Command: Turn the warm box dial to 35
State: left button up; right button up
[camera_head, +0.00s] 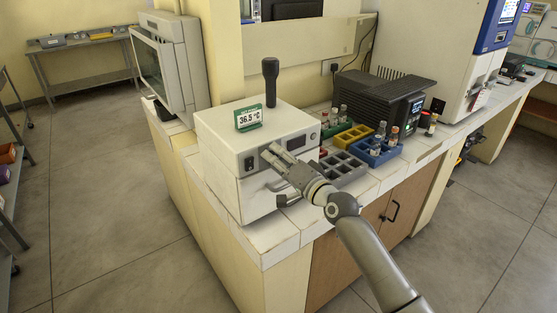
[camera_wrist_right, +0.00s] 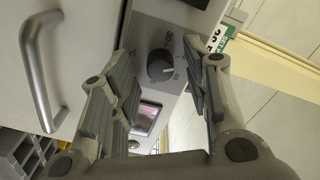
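The warm box (camera_head: 222,160) is a white box on the counter's corner. In the head view my gripper hides the dial. My right gripper (camera_head: 271,155) is at the box's front panel. In the right wrist view its two fingers (camera_wrist_right: 157,58) are apart, with the dial showing between them; contact is not clear. My left gripper is out of view.
The warm box's door handle (camera_wrist_right: 40,72) is close to my right fingers. A grey rack (camera_head: 343,168), a blue rack with vials (camera_head: 377,154) and a yellow rack (camera_head: 352,137) stand to the right. A black device (camera_head: 385,98) is behind them.

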jog(key=v, duration=1.2)
dwell(0.5)
